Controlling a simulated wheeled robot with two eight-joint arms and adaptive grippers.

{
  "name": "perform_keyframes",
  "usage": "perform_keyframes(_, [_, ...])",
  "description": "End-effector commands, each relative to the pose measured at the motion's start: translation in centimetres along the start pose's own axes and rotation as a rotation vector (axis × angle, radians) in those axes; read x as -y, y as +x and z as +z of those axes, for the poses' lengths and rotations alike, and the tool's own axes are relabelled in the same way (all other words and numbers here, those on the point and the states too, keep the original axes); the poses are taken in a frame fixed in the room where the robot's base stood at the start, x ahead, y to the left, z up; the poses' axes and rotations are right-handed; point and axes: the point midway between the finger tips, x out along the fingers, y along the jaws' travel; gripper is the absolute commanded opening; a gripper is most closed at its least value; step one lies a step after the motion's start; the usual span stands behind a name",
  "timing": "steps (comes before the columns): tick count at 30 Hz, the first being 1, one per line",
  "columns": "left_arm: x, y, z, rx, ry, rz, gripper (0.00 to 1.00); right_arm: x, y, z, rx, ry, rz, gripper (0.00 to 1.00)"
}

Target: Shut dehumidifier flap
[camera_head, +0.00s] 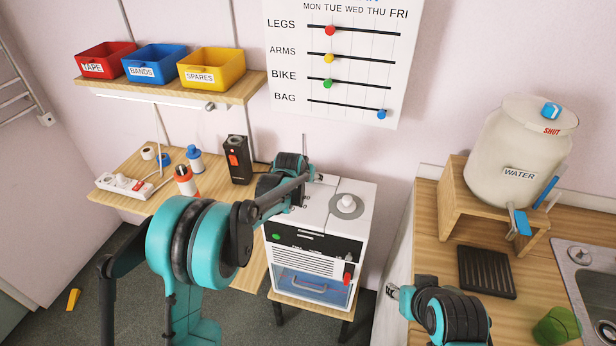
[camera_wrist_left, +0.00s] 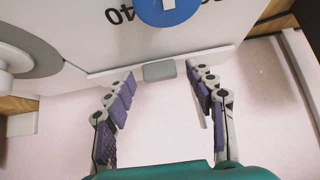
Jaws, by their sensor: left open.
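The dehumidifier (camera_head: 320,262) is a white box with a black front panel, standing on a low wooden stool. Its top carries a grey round cap (camera_head: 346,204). My left arm reaches over it, and my left gripper (camera_head: 303,168) is at its back left, partly hidden by the arm. In the left wrist view my left gripper (camera_wrist_left: 160,78) is open and empty. Its fingers lie either side of a grey tab (camera_wrist_left: 158,71) on a white edge strip. I cannot tell whether this strip is the flap. My right gripper (camera_head: 393,291) is by the counter, its opening unclear.
A wooden side table (camera_head: 125,192) at left holds a power strip, bottles and a black box. A shelf above carries red, blue and yellow bins. At right, a counter (camera_head: 440,235) holds a water jar (camera_head: 505,150), a black rack (camera_head: 487,272) and a green cup (camera_head: 556,327).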

Motion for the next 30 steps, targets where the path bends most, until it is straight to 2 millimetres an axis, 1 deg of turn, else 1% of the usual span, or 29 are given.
perform_keyframes(5, [0.0,-3.1,0.0,0.000,0.000,0.000,0.55,0.0,0.0,0.0,0.000,0.000,0.000,0.40])
perform_keyframes(9, [0.0,-6.2,0.1,0.000,0.000,0.000,0.55,0.0,0.0,0.0,0.000,0.000,0.000,0.40])
perform_keyframes(15, [0.0,-9.7,0.1,0.000,0.000,0.000,0.55,0.0,0.0,0.0,0.000,0.000,0.000,0.40])
perform_keyframes(18, [0.0,-10.7,0.0,0.000,0.000,0.000,0.55,0.0,0.0,0.0,0.000,0.000,0.000,0.40])
perform_keyframes(21, [0.0,-11.2,0.0,0.000,0.000,0.000,0.55,0.0,0.0,0.0,0.000,0.000,0.000,0.40])
perform_keyframes(30, [0.0,-11.3,0.0,0.000,0.000,0.000,0.55,0.0,0.0,0.0,0.000,0.000,0.000,0.40])
